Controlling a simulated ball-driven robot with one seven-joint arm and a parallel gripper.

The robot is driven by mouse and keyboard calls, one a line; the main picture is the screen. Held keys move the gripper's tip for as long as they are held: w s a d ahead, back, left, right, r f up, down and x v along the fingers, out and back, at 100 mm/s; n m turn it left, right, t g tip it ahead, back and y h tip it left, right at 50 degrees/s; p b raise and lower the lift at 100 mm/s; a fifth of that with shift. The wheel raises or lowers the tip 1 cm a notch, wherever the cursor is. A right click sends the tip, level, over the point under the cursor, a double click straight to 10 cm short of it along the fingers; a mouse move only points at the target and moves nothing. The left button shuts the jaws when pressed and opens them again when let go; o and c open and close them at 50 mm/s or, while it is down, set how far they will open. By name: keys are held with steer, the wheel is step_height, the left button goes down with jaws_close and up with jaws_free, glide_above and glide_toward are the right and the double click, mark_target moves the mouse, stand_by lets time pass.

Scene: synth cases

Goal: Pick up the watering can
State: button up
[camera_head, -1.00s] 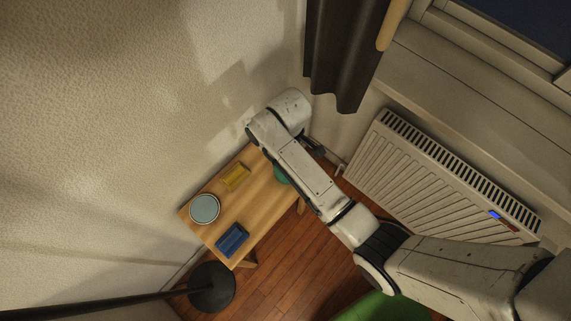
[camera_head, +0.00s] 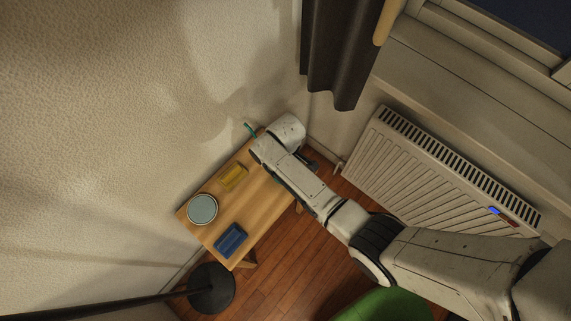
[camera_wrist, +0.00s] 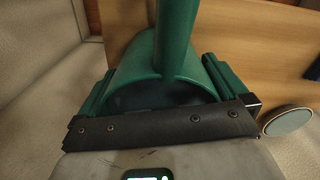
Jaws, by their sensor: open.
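The watering can is green. In the wrist view its rounded body and upright bar (camera_wrist: 176,45) fill the middle, very close to my gripper (camera_wrist: 158,70). My gripper is open, with one finger on each side of the can's near part. I cannot tell whether the fingers touch it. In the head view only a thin teal piece of the watering can (camera_head: 249,130) shows past my arm, at the far end of the wooden table (camera_head: 256,215). My arm hides the rest of the can and my gripper there.
On the table are a yellow tray (camera_head: 233,176), a round pale blue dish (camera_head: 202,209) and a blue tray (camera_head: 231,239). The wall borders the table's left side. A radiator (camera_head: 440,165) and dark curtain (camera_head: 340,55) are to the right. A black round stand base (camera_head: 210,288) is on the floor.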

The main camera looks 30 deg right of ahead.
steer(key=c, duration=1)
steer(key=shift+r, duration=0.1)
steer(key=shift+c, duration=0.7)
steer(key=shift+r, duration=0.15)
